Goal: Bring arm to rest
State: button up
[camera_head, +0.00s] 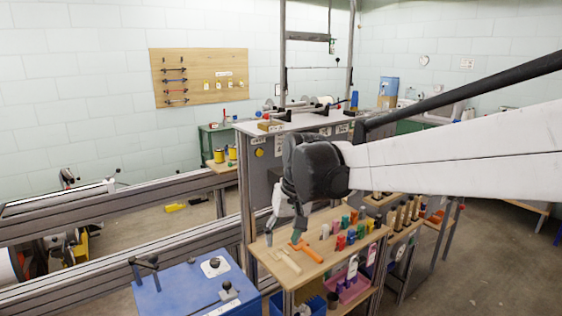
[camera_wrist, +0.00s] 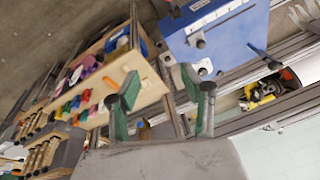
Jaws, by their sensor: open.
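My arm reaches in from the right side of the head view. My gripper (camera_head: 284,226) hangs at its end with the fingers pointing down over the left part of a wooden shelf top. In the wrist view my gripper (camera_wrist: 160,80) shows two green-padded fingers spread apart, with nothing held between them. An orange tool (camera_head: 307,251) lies on the shelf top by one fingertip in the head view. I cannot tell whether they touch.
The wooden shelf top (camera_head: 325,262) carries several coloured spools and a pale wooden piece (camera_head: 285,261). A blue cart top (camera_head: 192,287) stands at the front left, also in the wrist view (camera_wrist: 235,40). Grey rails (camera_head: 110,222) run along the left. A grey cabinet stands behind my gripper.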

jog(key=s+d+r+m+t, duration=0.2)
jog(key=s+d+r+t, duration=0.1)
jog(key=s+d, duration=0.95)
jog(key=s+d+f+m+t+h, duration=0.1)
jog(key=s+d+f+t+h, duration=0.1)
jog(key=s+d+f, duration=0.2)
jog(key=s+d, duration=0.3)
jog(key=s, duration=0.4)
jog(key=shift+s, duration=0.2)
jog(key=shift+d+f, duration=0.1)
dwell(0.7)
